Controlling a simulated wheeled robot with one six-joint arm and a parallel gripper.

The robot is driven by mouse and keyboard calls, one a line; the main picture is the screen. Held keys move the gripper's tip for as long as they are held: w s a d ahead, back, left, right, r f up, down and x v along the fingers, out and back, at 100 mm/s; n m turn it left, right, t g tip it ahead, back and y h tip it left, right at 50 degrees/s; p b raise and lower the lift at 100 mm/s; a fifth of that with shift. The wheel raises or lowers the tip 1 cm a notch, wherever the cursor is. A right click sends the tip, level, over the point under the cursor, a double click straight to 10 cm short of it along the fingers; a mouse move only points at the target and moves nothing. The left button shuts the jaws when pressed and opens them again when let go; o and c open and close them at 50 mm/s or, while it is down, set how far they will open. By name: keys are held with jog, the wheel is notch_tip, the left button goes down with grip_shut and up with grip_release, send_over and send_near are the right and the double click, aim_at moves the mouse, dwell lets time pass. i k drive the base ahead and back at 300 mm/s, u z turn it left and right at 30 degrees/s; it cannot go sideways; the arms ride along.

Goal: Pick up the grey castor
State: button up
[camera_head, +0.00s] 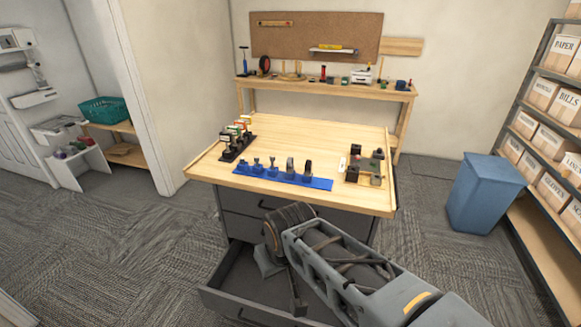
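Several small castor-like items stand in a row on a blue strip (322,184) along the front of the wooden workbench (340,135). A grey one (290,166) stands toward the right of the row, with a darker one (307,170) beside it. They are too small to tell for certain which is the grey castor. My arm reaches in from the lower right, below and in front of the bench edge. My gripper (284,283) hangs down over the open drawer, apart from the row. Its fingers are not clear enough to tell open from shut.
An open drawer (222,302) juts out below the bench. A black rack (232,153) stands at the bench's left, and a tray with small parts (377,181) at its right. A blue bin (485,195) and box shelves stand right. The bench's middle is clear.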

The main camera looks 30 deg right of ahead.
aim_at(289, 161)
jog(key=u, duration=1.95)
jog(key=i, duration=1.5)
jog(key=z, duration=3.4)
jog(key=i, duration=0.5)
jog(key=z, duration=0.05)
